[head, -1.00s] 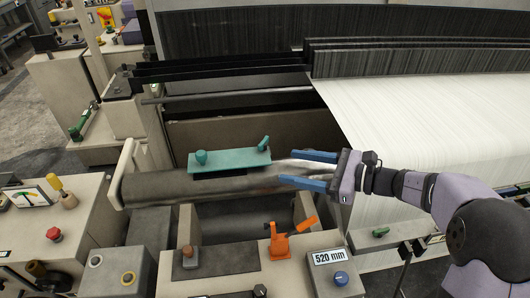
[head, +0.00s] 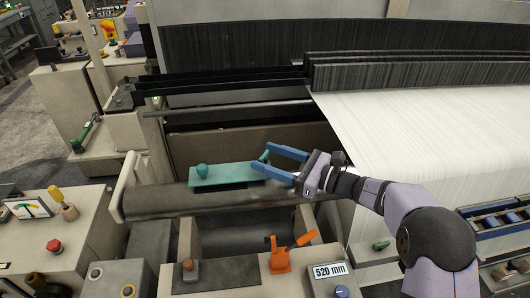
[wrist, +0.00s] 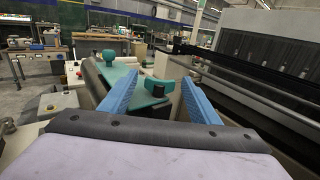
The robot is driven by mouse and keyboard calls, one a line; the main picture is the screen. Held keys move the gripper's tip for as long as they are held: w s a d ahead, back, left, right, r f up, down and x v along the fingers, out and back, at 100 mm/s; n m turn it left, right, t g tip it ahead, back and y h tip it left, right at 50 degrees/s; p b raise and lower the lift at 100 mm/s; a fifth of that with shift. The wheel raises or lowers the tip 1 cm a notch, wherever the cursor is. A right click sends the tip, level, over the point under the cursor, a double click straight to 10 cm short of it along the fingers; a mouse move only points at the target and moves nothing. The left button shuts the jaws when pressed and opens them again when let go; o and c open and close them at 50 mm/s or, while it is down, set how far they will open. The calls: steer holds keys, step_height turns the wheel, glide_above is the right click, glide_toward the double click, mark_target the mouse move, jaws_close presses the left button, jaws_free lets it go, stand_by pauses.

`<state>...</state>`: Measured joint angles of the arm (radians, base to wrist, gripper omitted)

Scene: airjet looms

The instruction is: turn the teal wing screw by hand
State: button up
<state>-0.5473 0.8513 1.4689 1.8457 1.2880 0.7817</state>
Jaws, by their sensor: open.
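The teal wing screw (head: 264,156) stands at the right end of a teal plate (head: 228,175) lying on the dark roller. In the wrist view the wing screw (wrist: 157,87) shows between my two blue fingers, with a gap on either side. My gripper (head: 265,158) is open, its fingertips at the right end of the plate; in the head view they partly hide the wing screw. I cannot tell how deep the screw sits between the fingers. A round teal knob (head: 202,170) stands at the plate's left end.
The dark roller (head: 160,201) runs below the plate. An orange clamp lever (head: 281,255) and a 520 mm display (head: 329,271) stand at the front. White cloth (head: 430,120) spreads to the right. A dark bar (head: 225,110) crosses behind the plate.

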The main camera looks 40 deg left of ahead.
steer(key=shift+s+a, duration=0.1)
steer(key=shift+a, duration=0.7)
steer(key=c, duration=1.1)
steer(key=shift+o, duration=0.2)
